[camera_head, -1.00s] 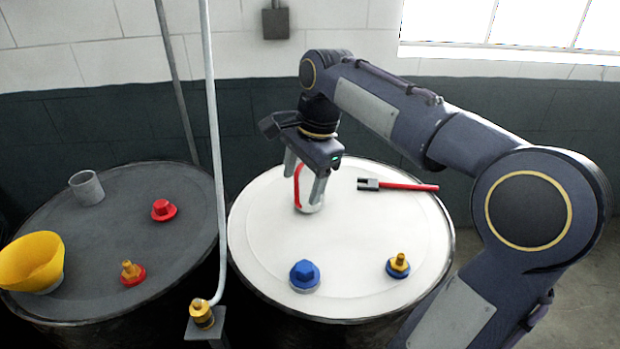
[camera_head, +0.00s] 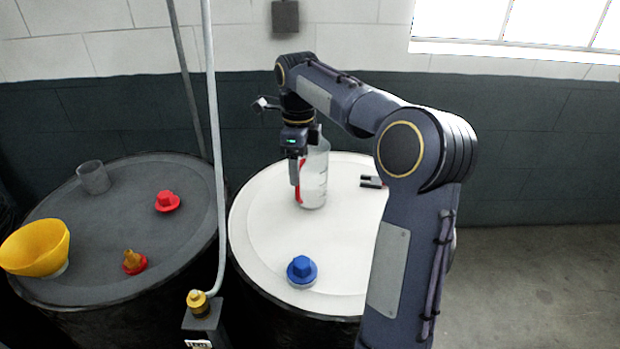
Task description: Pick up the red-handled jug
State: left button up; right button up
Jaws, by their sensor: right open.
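The jug (camera_head: 316,178) is a clear, whitish bottle with a red handle (camera_head: 301,188) on its left side. It stands upright near the back of the white drum top (camera_head: 255,230). My right gripper (camera_head: 295,175) is open, with its fingers pointing down at the jug's left side, by the handle. One finger covers part of the handle, and I cannot tell whether the fingers touch it or straddle it. My left gripper is not in view.
A blue fitting (camera_head: 301,270) sits at the front. The dark drum (camera_head: 110,225) holds a grey cup (camera_head: 93,177), a yellow funnel (camera_head: 36,247) and red fittings. A thin vertical pipe (camera_head: 213,120) stands between the drums.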

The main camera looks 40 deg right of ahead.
jog(key=shift+f, duration=0.5)
jog(key=shift+c, duration=0.3)
jog(key=c, duration=1.4)
jog(key=shift+o, duration=0.2)
jog(key=shift+r, duration=0.2)
